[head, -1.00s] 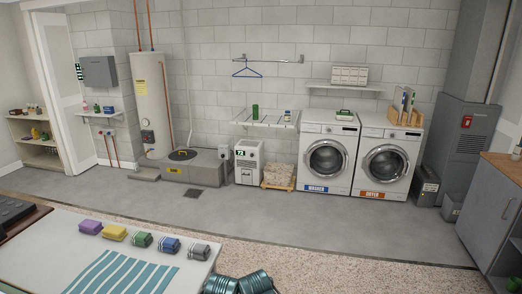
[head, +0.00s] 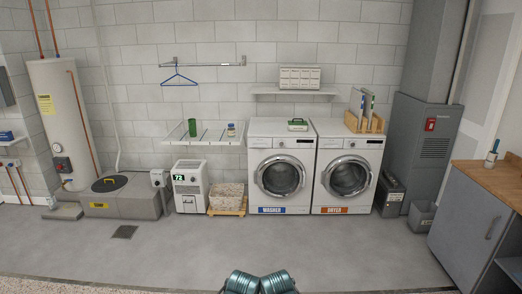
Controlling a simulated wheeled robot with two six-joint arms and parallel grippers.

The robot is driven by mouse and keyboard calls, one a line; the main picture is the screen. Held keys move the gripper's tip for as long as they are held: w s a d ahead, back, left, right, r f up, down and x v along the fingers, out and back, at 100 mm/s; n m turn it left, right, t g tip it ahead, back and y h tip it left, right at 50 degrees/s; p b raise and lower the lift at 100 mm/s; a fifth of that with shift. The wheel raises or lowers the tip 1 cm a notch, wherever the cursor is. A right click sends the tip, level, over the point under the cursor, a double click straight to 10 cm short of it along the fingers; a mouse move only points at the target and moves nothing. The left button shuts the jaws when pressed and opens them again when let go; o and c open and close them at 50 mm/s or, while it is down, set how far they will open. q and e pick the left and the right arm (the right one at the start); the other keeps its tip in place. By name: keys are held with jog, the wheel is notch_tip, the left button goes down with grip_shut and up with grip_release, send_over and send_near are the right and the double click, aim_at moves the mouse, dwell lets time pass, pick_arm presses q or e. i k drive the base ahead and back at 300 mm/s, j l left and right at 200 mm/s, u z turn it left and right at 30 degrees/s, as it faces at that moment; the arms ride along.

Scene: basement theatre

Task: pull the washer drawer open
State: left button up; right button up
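The washer (head: 298,207) is a white front-loading machine against the back wall, with a round dark door and a blue "WASHER" label (head: 271,210) at its bottom. The washer drawer (head: 261,142) appears as a small panel at the top left of its front. It looks flush with the front, but it is small at this distance. Two teal parts of my own arms show at the bottom edge of the head view. Neither gripper shows, and both arms are well apart from the washer.
The dryer (head: 325,203) stands right of the washer; a green-topped box (head: 298,125) sits on the washer. A wood-topped cabinet (head: 466,224) is at right. The grey floor (head: 270,246) ahead is clear.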

aim_at(253, 142)
jog(key=i, duration=2.05)
jog(key=i+j, duration=0.1)
jog(key=i, duration=1.95)
jog(key=l+z, duration=0.05)
jog(key=l, duration=0.05)
